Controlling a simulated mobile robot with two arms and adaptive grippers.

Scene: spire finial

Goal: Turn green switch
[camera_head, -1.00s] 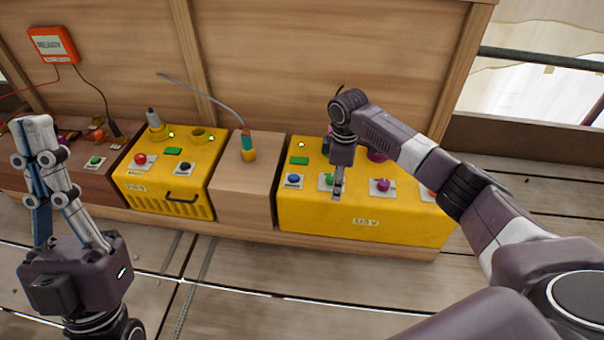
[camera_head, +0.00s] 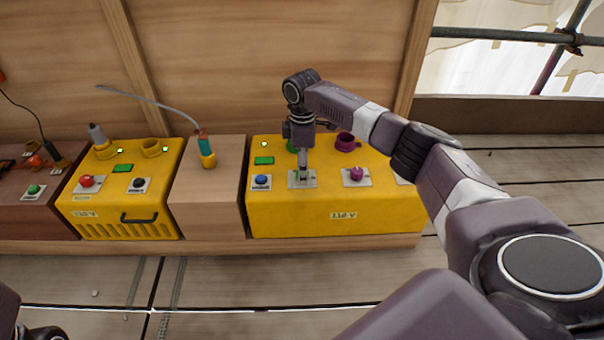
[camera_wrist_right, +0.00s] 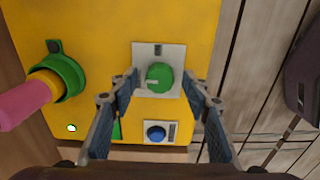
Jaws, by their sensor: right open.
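The green switch (camera_wrist_right: 159,76) is a round knob on a pale plate on the yellow box, between the two fingers of my right gripper (camera_wrist_right: 161,82) in the right wrist view. The fingers are spread, one on each side of it; I cannot tell whether they touch it. In the head view my right gripper (camera_head: 302,177) points down at the pale plate on the yellow box (camera_head: 290,218) and hides most of the green knob. Only dark parts of my left arm show at the lower left corner; its fingers are out of view.
A blue knob (camera_head: 261,181) sits left of the green one and a purple knob (camera_head: 356,174) right of it. A purple ring socket (camera_head: 346,142) stands behind. A wooden block (camera_head: 208,185) and a second yellow box (camera_head: 120,205) stand to the left.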

